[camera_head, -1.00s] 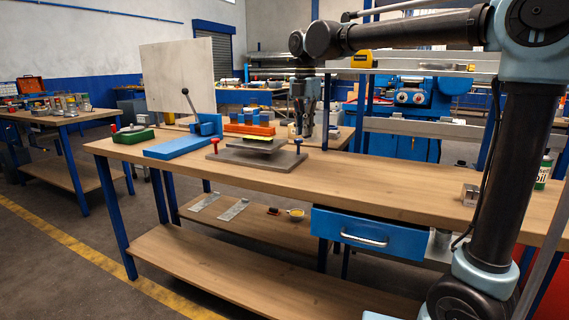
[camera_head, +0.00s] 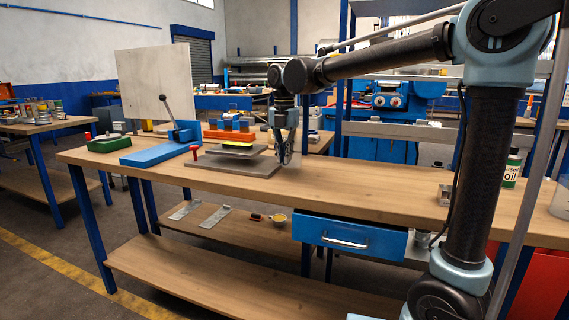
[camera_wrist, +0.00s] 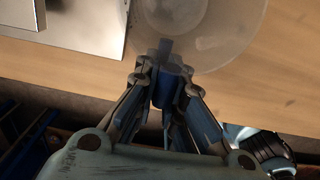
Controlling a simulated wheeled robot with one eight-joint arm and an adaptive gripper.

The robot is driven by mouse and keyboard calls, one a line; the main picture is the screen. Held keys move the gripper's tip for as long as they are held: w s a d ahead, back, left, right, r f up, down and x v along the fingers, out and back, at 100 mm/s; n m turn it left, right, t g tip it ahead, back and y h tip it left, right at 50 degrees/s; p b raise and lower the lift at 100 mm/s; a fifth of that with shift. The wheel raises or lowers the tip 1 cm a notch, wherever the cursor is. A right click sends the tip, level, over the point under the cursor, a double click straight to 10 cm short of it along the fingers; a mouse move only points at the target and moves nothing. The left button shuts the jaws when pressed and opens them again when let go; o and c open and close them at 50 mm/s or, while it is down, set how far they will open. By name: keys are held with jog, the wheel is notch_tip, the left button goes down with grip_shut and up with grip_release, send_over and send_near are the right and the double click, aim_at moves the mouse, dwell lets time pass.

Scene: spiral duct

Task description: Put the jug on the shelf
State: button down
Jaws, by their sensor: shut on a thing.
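In the wrist view, a pale, see-through round jug (camera_wrist: 222,40) fills the top middle, seen from close by. My gripper (camera_wrist: 170,62) is closed at its near edge, on a narrow bluish part that looks like a handle. In the head view, my gripper (camera_head: 284,158) points down at the right end of the grey plate stack, over the bench. The jug cannot be made out there. The workbench has a wooden lower shelf (camera_head: 230,282); which shelf the task means cannot be told.
The grey plate stack (camera_head: 228,164), an orange block (camera_head: 228,136) and a blue lever press (camera_head: 160,148) stand left of my gripper. A blue drawer (camera_head: 350,238) hangs under the bench. An oil bottle (camera_head: 512,168) stands at the right.

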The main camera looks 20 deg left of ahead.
jog(key=shift+f, duration=1.25)
jog(key=c, duration=1.7)
grip_release()
jog(key=shift+f, duration=0.1)
